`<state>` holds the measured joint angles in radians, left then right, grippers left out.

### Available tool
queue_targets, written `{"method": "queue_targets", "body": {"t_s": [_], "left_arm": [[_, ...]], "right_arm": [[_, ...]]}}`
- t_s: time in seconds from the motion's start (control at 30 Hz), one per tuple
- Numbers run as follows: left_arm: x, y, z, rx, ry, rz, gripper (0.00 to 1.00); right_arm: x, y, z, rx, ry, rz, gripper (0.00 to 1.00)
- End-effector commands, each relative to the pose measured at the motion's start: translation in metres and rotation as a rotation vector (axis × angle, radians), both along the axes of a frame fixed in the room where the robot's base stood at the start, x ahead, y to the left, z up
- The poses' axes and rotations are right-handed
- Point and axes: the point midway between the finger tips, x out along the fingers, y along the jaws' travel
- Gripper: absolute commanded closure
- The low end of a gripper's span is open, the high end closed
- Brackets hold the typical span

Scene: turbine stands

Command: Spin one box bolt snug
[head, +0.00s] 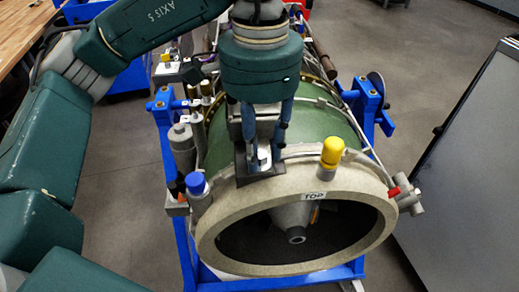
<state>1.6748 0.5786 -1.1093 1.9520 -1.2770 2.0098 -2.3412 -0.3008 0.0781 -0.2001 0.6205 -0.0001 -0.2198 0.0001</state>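A green turbine (335,125) with a pale front ring marked TOP lies in a blue stand (178,225). A bright metal part shows between the fingertips. I cannot tell whether the fingers touch it or grip it. The gripper hides most of the box, and no single bolt can be made out. My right gripper is not in view.
A yellow cap (331,152) stands on the ring right of the gripper, and a blue cap (197,184) at its left. Fittings and tubes line the turbine's sides. A grey panel (470,165) stands at the right. A wooden bench (22,30) is at the upper left.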

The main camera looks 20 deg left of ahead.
Motion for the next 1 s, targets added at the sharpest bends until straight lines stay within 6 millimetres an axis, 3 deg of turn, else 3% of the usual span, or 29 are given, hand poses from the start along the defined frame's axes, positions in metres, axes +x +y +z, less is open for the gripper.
{"method": "queue_targets", "body": {"t_s": [0.23,0.27,0.57,1.0], "left_arm": [[0.000,0.000,0.000,0.001,0.001,0.001,0.60],[0.000,0.000,0.000,0.001,0.002,0.001,0.54],[0.000,0.000,0.000,0.001,0.002,0.001,0.54],[0.000,0.000,0.031,0.002,0.002,0.000,0.54]], "right_arm": [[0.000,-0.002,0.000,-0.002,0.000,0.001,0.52],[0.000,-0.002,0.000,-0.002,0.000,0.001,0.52],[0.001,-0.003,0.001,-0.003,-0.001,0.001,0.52],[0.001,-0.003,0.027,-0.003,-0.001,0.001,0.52]]}}
